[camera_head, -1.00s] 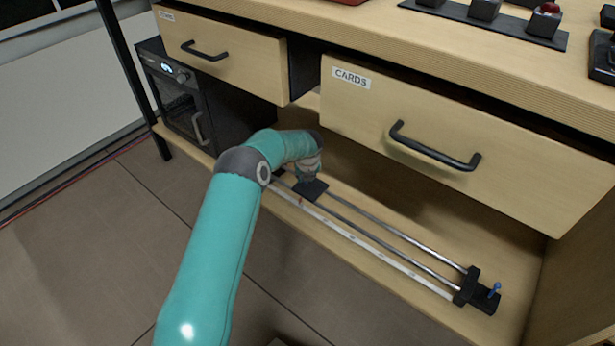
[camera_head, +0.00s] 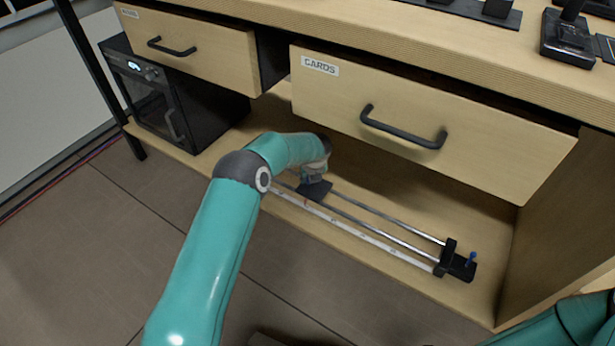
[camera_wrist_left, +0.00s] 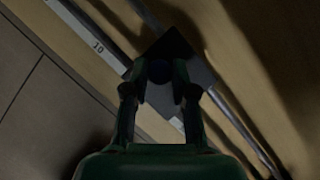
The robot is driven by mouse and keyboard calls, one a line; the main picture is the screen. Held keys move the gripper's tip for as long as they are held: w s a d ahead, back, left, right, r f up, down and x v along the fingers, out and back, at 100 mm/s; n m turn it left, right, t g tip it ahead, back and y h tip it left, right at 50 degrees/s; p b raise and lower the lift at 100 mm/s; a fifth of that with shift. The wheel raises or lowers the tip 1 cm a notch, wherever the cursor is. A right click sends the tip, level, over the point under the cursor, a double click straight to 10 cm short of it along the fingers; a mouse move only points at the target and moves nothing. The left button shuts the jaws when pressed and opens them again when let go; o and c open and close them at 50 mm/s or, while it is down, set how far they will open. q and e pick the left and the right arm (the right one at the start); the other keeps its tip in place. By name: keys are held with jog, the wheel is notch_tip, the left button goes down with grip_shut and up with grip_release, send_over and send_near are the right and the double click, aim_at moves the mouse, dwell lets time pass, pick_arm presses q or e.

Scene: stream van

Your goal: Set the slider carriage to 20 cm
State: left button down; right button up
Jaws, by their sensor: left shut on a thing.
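The slider lies on the low shelf: two metal rails (camera_head: 385,222) with a white scale strip (camera_head: 350,234) along the front side. Its carriage is a dark plate (camera_head: 318,191) on the rails; in the left wrist view the plate (camera_wrist_left: 197,60) shows beneath the fingers. My left gripper (camera_wrist_left: 162,78) is shut on the carriage's dark knob (camera_wrist_left: 159,70). The mark "10" on the scale (camera_wrist_left: 98,47) shows up and left of the carriage; the exact reading cannot be made out. In the head view my left wrist partly hides the gripper and the rails' far left part.
A black end block (camera_head: 447,262) with a blue knob (camera_head: 471,258) closes the rails' right end. The partly open CARDS drawer (camera_head: 415,130) overhangs the slider. A dark oven-like box (camera_head: 160,95) stands left. The rails right of the carriage look clear.

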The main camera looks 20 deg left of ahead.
aim_at(312, 193)
pick_arm(q)
jog(key=shift+s, duration=0.1)
jog(key=c, duration=0.9)
grip_release()
jog(key=shift+d, duration=0.1)
jog(key=shift+c, duration=0.2)
jog(key=shift+r, duration=0.1)
jog(key=shift+r, duration=0.2)
jog(key=v, duration=0.5)
jog(key=shift+s+d+f, duration=0.25)
jog(key=shift+s, duration=0.1)
jog(key=s+d, duration=0.6)
jog(key=s, duration=0.3)
jog(key=shift+d, duration=0.3)
jog(key=shift+f, duration=0.1)
